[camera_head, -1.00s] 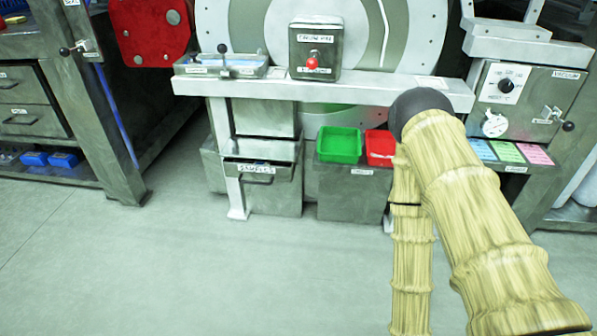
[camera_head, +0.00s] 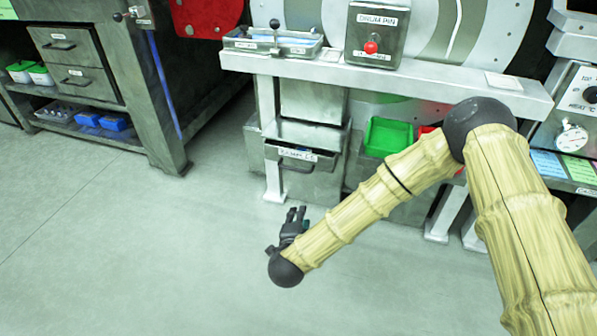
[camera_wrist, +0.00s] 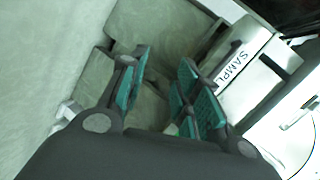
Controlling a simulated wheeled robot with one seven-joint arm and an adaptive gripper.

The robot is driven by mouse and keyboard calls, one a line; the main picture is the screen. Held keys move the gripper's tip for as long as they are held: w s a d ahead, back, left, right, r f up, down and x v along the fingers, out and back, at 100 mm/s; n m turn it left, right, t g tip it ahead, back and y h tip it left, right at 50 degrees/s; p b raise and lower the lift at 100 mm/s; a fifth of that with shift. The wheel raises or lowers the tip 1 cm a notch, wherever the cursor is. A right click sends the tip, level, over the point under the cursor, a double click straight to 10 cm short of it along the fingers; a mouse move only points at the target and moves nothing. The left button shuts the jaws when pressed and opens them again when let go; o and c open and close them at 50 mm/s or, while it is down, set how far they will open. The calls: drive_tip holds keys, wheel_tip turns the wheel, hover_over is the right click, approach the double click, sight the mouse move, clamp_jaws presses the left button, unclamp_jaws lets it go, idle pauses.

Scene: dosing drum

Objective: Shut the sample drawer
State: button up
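The sample drawer (camera_head: 298,168) is a grey metal drawer under the drum bench, with a white "SAMPLES" label and a handle on its front. It appears to stand partly out, with a dark gap behind its front's top edge. In the wrist view the drawer's labelled front (camera_wrist: 252,45) is tilted at the upper right. My gripper (camera_head: 294,215) is low over the floor, in front of and below the drawer, apart from it. In the wrist view my gripper (camera_wrist: 166,68) has its teal-padded fingers spread with nothing between them.
A green bin (camera_head: 388,137) sits right of the drawer, and a red bin beside it is mostly hidden by my arm. Bench legs (camera_head: 268,120) flank the drawer. A cabinet (camera_head: 150,95) stands at the left. The floor (camera_head: 130,255) in front is clear.

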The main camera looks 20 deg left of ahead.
sight(298, 170)
drive_tip(key=w+a+r+m+t+h, duration=0.25)
drive_tip(key=w+a+r+m, duration=0.2)
drive_tip(key=r, duration=0.35)
drive_tip(key=shift+m+g, duration=0.25)
drive_tip(key=shift+m, duration=0.1)
drive_tip(key=shift+b+x, duration=2.4)
drive_tip(key=shift+x, duration=2.4)
drive_tip(key=shift+r, duration=0.15)
